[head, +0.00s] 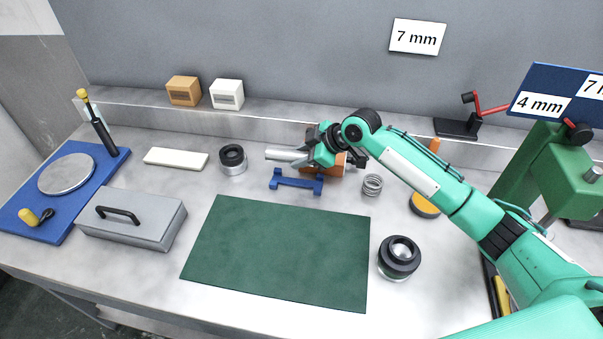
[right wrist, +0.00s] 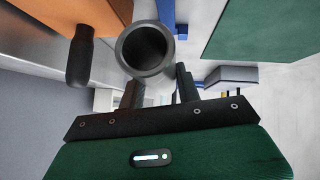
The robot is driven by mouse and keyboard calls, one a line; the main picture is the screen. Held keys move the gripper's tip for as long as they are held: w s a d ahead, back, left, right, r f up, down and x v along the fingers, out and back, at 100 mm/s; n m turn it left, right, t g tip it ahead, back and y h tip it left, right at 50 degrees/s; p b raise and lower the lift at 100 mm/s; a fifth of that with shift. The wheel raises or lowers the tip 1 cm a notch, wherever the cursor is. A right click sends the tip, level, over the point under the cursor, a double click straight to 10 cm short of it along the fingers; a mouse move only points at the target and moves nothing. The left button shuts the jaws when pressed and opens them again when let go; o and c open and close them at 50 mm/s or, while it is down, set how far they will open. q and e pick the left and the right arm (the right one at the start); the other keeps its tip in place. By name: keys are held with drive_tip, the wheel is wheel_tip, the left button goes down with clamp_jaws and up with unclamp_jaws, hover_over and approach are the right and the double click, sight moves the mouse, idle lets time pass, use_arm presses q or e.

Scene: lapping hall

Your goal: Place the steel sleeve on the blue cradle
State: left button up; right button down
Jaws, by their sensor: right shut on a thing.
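The steel sleeve (head: 282,155) is a grey hollow tube lying roughly level, pointing left out of my right gripper (head: 311,153). That gripper is shut on it. In the right wrist view the sleeve (right wrist: 146,73) shows its round open end between the fingers. The blue cradle (head: 297,181) stands on the bench just in front of and below the sleeve. The sleeve appears raised and apart from it, toward the wall side. Part of the cradle (right wrist: 166,12) shows behind the sleeve in the wrist view. My left gripper is not in view.
A green mat (head: 278,253) lies bare in front. A loupe-like piece (head: 399,257) is right of it.

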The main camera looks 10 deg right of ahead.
wheel_tip(320, 180, down, 3)
wheel_tip(320, 180, down, 4)
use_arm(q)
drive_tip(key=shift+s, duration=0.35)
use_arm(e)
drive_tip(key=shift+f, duration=0.1)
drive_tip(key=shift+f, duration=0.1)
drive_tip(key=c, duration=1)
unclamp_jaws()
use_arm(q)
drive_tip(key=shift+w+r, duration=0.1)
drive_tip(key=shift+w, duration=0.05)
